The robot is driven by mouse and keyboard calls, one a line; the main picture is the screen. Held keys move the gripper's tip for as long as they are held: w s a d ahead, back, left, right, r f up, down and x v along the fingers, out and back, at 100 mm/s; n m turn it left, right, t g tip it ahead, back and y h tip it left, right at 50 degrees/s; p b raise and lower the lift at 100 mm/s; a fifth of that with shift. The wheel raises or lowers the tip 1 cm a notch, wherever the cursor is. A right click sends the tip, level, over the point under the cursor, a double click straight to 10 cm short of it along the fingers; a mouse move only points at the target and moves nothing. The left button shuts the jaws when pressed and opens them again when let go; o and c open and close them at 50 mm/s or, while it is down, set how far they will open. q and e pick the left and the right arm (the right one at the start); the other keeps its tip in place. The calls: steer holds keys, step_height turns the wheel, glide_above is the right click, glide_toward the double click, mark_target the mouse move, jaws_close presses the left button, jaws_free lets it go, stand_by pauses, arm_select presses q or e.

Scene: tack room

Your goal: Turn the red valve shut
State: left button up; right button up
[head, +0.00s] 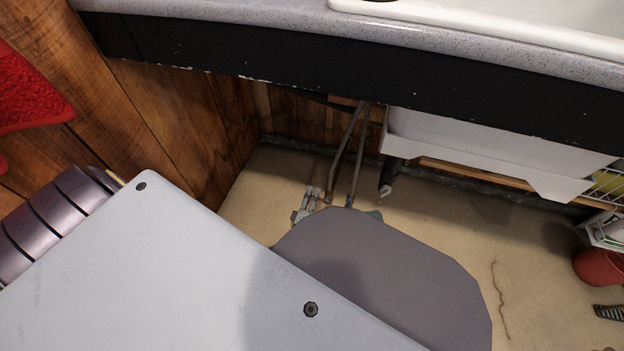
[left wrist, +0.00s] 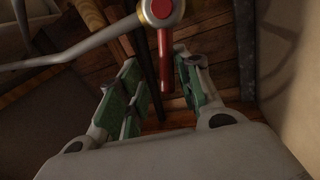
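The red valve shows in the left wrist view as a red lever (left wrist: 164,62) below a round hub with a red centre and pale yellow ring. The hub is cut by the top edge. My left gripper (left wrist: 158,68) is open, its green-padded fingers on either side of the lever. The lever looks closer to the right finger; I cannot tell whether they touch. In the head view my left gripper (head: 338,204) is under the counter, partly hidden by my own arm. I cannot make out the valve there. My right gripper is not in view.
A counter (head: 250,22) with a white sink (head: 520,22) overhangs the space. Thin pipes (head: 346,150) stand behind the gripper. A white basin (head: 470,147) hangs at right. A wooden wall (head: 165,105) bounds the left. A red pot (head: 598,266) stands at far right; bare floor lies before it.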

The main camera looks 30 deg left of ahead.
arm_select(q)
steer(key=shift+r, duration=3.85)
